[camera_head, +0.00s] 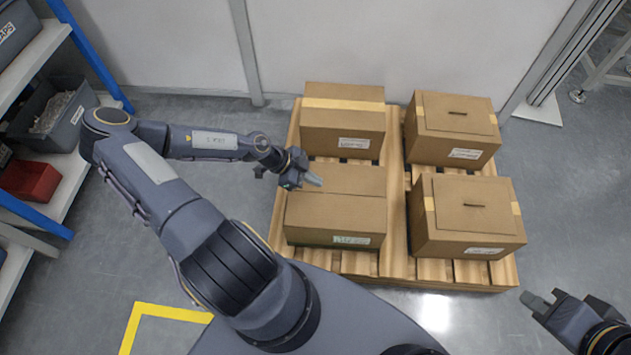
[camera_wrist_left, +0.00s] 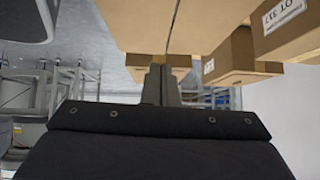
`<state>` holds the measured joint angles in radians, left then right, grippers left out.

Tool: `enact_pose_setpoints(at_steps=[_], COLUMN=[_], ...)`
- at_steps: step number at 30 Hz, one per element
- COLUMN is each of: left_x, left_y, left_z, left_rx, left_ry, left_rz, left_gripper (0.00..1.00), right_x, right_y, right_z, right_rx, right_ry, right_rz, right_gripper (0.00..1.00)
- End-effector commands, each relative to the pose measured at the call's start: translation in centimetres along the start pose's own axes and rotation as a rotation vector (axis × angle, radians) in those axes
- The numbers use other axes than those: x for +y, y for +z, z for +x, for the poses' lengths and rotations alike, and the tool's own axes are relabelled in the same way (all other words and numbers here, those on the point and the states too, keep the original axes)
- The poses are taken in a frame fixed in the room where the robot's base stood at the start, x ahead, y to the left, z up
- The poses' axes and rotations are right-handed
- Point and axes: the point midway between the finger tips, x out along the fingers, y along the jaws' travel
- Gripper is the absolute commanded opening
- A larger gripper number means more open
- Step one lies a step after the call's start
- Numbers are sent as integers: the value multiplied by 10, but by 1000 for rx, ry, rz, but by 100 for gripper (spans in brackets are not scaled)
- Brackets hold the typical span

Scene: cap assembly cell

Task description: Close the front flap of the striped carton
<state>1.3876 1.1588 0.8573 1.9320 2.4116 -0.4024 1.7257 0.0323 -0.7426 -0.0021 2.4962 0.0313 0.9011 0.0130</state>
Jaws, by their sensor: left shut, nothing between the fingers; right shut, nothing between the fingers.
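The carton at the front left of the pallet (camera_head: 335,213) is brown, with a white label and a thin green band low on its front face. A seam runs across its top, and the top panels look flat. I cannot tell whether its front flap lies fully down. My left gripper (camera_head: 314,179) is shut and empty at the left part of this carton's top. In the left wrist view its fingers (camera_wrist_left: 160,82) are together near a brown carton surface (camera_wrist_left: 150,25) with a dark seam; contact is unclear. My right gripper (camera_head: 538,300) is shut and empty, off the pallet at lower right.
A wooden pallet (camera_head: 397,235) also carries a back left carton (camera_head: 343,128) with a pale tape band and two right cartons (camera_head: 452,128) (camera_head: 467,215) with slotted tops. A shelf with bins (camera_head: 50,115) stands at left. Floor is free right of the pallet.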

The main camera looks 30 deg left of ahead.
Motion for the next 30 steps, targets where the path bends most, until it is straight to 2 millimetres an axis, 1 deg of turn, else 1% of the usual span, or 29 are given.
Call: enact_pose_setpoints(at_steps=[1, 6, 10, 12, 18, 30], left_x=[0, 1, 0, 0, -1, -1], left_y=[2, 3, 3, 15, 27, 29], left_z=[16, 54, 79, 86, 98, 100], left_rx=[2, 0, -1, -1, -2, -2], left_ry=[3, 4, 2, -1, -3, -3], left_rz=[3, 4, 2, -4, -2, -1], left_gripper=[0, 0, 0, 0, 0, 0], right_x=[4, 9, 13, 15, 18, 18], right_y=[4, 10, 14, 17, 20, 20], right_z=[8, 20, 28, 33, 40, 40], right_rx=[0, 0, 0, 0, 0, 0], right_ry=[0, 0, 0, 0, 0, 0], right_rz=[0, 0, 0, 0, 0, 0], right_gripper=[0, 0, 0, 0, 0, 0])
